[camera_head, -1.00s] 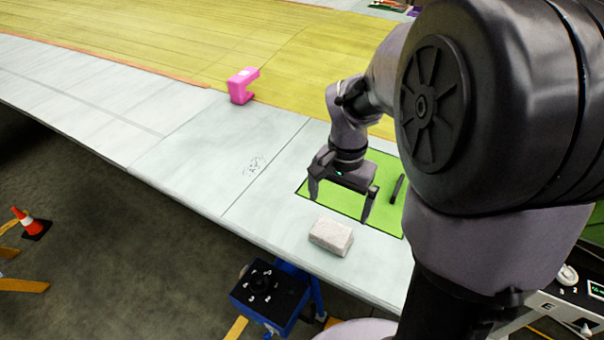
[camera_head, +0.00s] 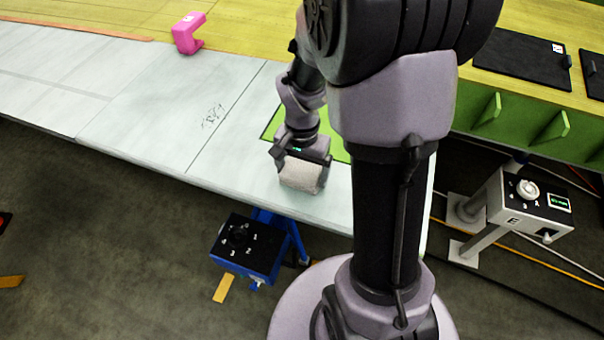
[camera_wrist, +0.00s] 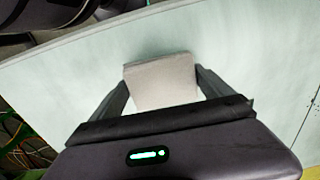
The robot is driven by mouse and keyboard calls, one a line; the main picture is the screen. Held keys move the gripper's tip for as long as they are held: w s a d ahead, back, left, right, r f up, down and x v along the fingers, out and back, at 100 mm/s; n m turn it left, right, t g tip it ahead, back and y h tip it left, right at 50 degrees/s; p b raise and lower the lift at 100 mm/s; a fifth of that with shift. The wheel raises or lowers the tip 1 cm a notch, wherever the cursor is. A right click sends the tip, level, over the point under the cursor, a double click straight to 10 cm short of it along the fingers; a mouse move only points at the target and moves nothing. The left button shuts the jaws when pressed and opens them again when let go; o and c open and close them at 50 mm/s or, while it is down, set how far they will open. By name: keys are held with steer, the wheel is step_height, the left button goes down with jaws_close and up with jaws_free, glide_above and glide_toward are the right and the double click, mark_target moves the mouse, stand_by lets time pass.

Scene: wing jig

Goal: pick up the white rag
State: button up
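The white rag (camera_head: 301,175) is a pale, folded block near the front edge of the light wing panel. My gripper (camera_head: 302,165) is down over it, with one finger at each side. In the wrist view the rag (camera_wrist: 162,82) fills the space between the fingertips of my gripper (camera_wrist: 162,80). The fingers look very close to its sides or touching them. Whether they are closed on it I cannot tell. The rag seems to be at the panel surface; its underside is hidden.
A green mat (camera_head: 271,127) lies just behind my gripper. A pink clamp-like block (camera_head: 187,34) stands further back left. A blue stand with a black dial box (camera_head: 245,245) is below the wing edge. A grey control box (camera_head: 535,205) stands at the right. The panel left of the rag is clear.

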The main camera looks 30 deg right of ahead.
mark_target(302, 171)
steer(key=c, duration=0.4)
steer(key=shift+r, duration=0.25)
step_height(302, 171, up, 4)
steer(key=shift+f+p, duration=0.25)
steer(key=shift+p, duration=0.4)
steer(key=s+d, duration=0.2)
steer(key=d, duration=0.2)
steer(key=s+d, duration=0.3)
steer(key=d, duration=0.2)
steer(key=s+d+r+p, duration=0.1)
steer(key=s+d, duration=0.1)
steer(key=d, duration=0.3)
steer(key=shift+s+d, duration=0.1)
steer(key=shift+s, duration=0.1)
